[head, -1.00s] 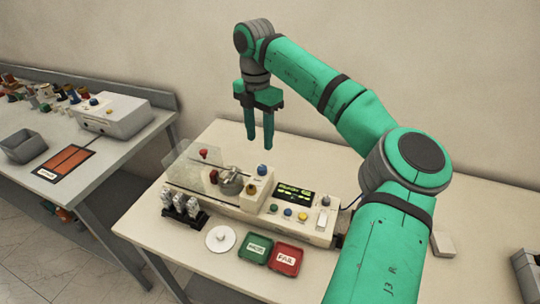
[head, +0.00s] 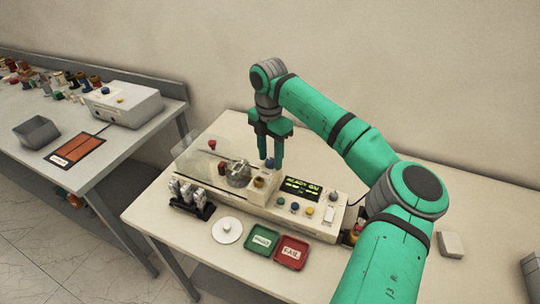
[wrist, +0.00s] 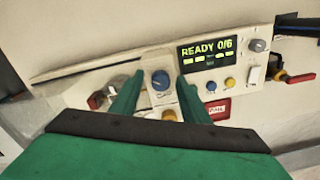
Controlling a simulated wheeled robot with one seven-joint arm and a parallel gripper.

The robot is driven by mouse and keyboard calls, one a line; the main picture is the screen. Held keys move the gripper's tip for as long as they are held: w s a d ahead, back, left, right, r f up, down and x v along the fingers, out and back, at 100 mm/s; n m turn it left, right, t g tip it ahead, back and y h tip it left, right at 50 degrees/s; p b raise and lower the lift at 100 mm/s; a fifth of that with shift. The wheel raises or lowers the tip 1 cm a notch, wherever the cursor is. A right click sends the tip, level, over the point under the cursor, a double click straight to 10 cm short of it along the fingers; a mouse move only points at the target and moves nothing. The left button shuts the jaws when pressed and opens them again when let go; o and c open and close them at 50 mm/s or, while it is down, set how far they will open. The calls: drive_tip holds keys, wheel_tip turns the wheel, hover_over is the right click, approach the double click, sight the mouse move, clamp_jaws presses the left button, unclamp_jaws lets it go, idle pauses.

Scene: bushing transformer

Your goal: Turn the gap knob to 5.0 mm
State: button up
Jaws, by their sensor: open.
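The blue knob (wrist: 160,80) stands on a raised cream block of the test device in the wrist view, with a small label below it that I cannot read. Its pointer setting is too small to tell. My gripper (wrist: 160,76) is open, with one green finger to each side of the knob in that view. In the head view my gripper (head: 271,164) points down at the block, and the blue knob (head: 269,163) shows between the fingertips. I cannot tell whether the fingers touch it. The device's display (wrist: 206,52) reads "READY 0/6".
A yellow-brown knob (head: 259,182) sits in front on the same block. A clear shield (head: 197,150) and metal parts stand to the left. Green (head: 262,240) and red (head: 291,252) trays and a white disc (head: 227,230) lie in front. The table's back right is clear.

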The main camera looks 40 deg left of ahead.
drive_tip(key=shift+d, duration=0.2)
drive_tip(key=shift+a, duration=0.1)
drive_tip(key=c, duration=1.1)
drive_tip(key=shift+o, duration=0.2)
drive_tip(key=shift+s+a, duration=0.1)
drive_tip(key=shift+s, duration=0.05)
